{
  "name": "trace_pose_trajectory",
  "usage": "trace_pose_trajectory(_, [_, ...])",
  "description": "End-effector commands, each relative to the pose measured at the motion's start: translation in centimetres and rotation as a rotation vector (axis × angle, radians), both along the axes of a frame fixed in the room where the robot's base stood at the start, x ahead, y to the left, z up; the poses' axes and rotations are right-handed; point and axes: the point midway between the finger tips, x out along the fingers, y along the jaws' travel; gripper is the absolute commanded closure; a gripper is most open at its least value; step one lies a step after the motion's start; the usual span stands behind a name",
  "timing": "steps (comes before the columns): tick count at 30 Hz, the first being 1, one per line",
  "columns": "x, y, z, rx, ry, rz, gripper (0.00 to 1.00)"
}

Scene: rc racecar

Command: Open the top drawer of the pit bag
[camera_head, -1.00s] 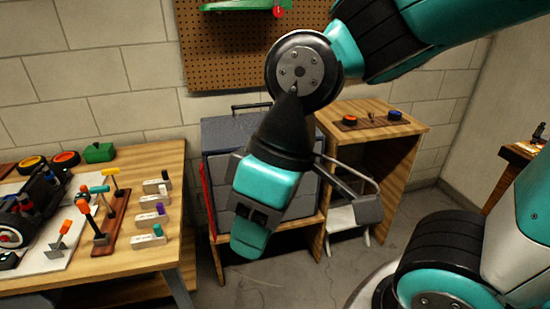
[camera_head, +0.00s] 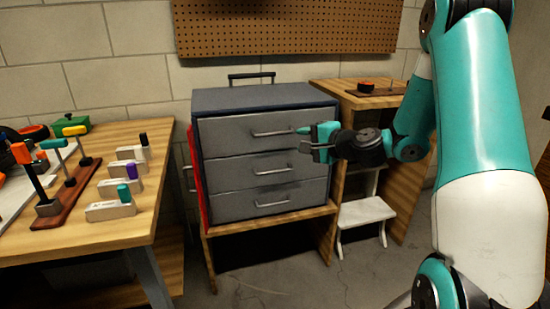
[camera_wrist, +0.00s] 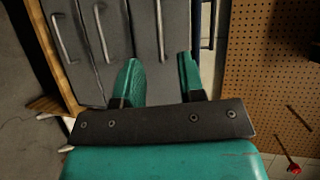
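The pit bag (camera_head: 262,98) is a dark grey box with three grey drawers, each with a metal bar handle, and all look shut. The top drawer (camera_head: 230,132) has its handle (camera_head: 274,133) at mid-height. My gripper (camera_head: 304,140) is open and empty, in front of the right side of the top drawer, just right of its handle in the head view. In the wrist view, the picture is turned sideways; the top drawer's handle (camera_wrist: 160,30) lies beyond and between my two teal fingertips (camera_wrist: 160,72). I see no contact with it.
The pit bag stands on a wooden stand (camera_head: 265,225). A white step stool (camera_head: 367,212) and a wooden cabinet (camera_head: 385,98) are at its right. A workbench (camera_head: 130,225) with tools is at left. A pegboard (camera_head: 285,27) hangs behind. Floor in front is clear.

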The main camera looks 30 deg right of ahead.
Motion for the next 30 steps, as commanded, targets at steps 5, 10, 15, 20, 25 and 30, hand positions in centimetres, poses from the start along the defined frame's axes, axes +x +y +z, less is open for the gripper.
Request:
trace_pose_trajectory(5, [0.3, -3.1, -1.8, 0.061, -0.024, -0.102, 0.64])
trace_pose_trajectory(10, [2.7, -2.7, -2.0, 0.06, -0.027, -0.099, 0.64])
trace_pose_trajectory(15, [6.5, -2.2, -2.7, 0.058, -0.027, -0.097, 0.64])
trace_pose_trajectory(20, [10.1, -1.8, -3.4, 0.056, -0.027, -0.098, 0.64])
trace_pose_trajectory(25, [13.5, -1.4, -4.1, 0.057, -0.026, -0.099, 0.64])
trace_pose_trajectory(30, [15.8, -1.1, -4.6, 0.058, -0.025, -0.1, 0.64])
